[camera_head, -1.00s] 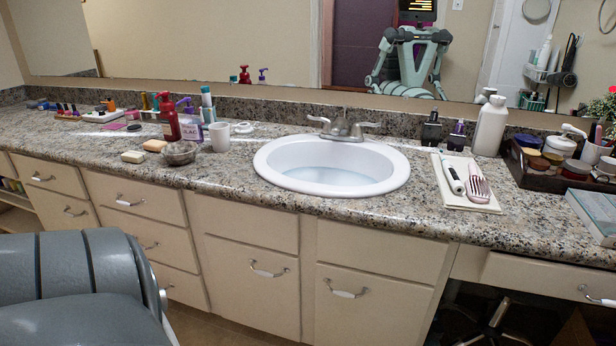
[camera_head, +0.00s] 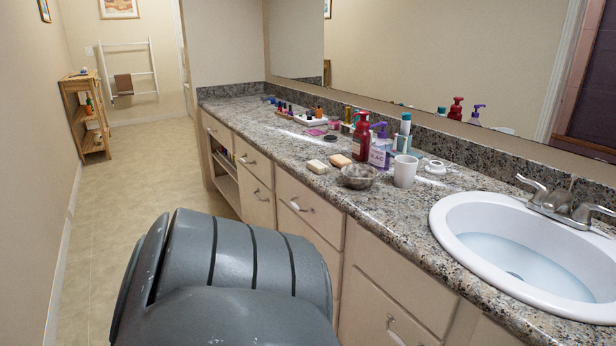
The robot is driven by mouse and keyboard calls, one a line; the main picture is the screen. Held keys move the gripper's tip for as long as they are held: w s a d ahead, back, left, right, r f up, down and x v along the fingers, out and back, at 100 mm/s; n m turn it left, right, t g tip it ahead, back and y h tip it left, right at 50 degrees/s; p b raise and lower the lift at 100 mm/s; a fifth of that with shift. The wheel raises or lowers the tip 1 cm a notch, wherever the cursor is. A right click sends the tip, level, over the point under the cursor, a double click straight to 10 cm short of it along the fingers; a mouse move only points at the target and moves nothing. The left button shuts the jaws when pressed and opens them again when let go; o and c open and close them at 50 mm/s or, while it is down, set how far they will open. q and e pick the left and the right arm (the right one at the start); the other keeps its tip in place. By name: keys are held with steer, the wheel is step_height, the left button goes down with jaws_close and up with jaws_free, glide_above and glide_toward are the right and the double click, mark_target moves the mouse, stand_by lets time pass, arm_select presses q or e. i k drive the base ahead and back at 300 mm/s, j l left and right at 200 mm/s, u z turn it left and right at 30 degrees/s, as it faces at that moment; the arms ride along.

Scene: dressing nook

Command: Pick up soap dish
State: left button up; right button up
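A small round grey dish with a mottled surface (camera_head: 359,176) sits on the granite counter (camera_head: 330,210) near its front edge; it looks like the soap dish. Two soap bars lie beside it on the counter, a cream one (camera_head: 317,167) and a tan one (camera_head: 340,160), both outside the dish. A small white round object (camera_head: 434,167) lies behind the white cup (camera_head: 405,171); I cannot tell what it is. A grey part of my own arm fills the lower middle of the view. Neither of my grippers shows.
A red pump bottle (camera_head: 361,140) and a purple-topped pump bottle (camera_head: 380,150) stand just behind the dish. The sink (camera_head: 450,212) is at the right. The floor (camera_head: 125,200) at the left is clear up to a wooden shelf (camera_head: 88,120).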

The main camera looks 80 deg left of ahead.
mark_target(355, 176)
steer(key=u, duration=2.05)
steer(key=j+z, duration=0.1)
steer(key=z, duration=0.45)
steer(key=j+z, duration=0.25)
steer(key=k+j+z, duration=0.2)
steer(key=j, duration=0.25)
steer(key=j+z, duration=0.25)
steer(key=k+j, duration=0.05)
steer(key=j, duration=0.05)
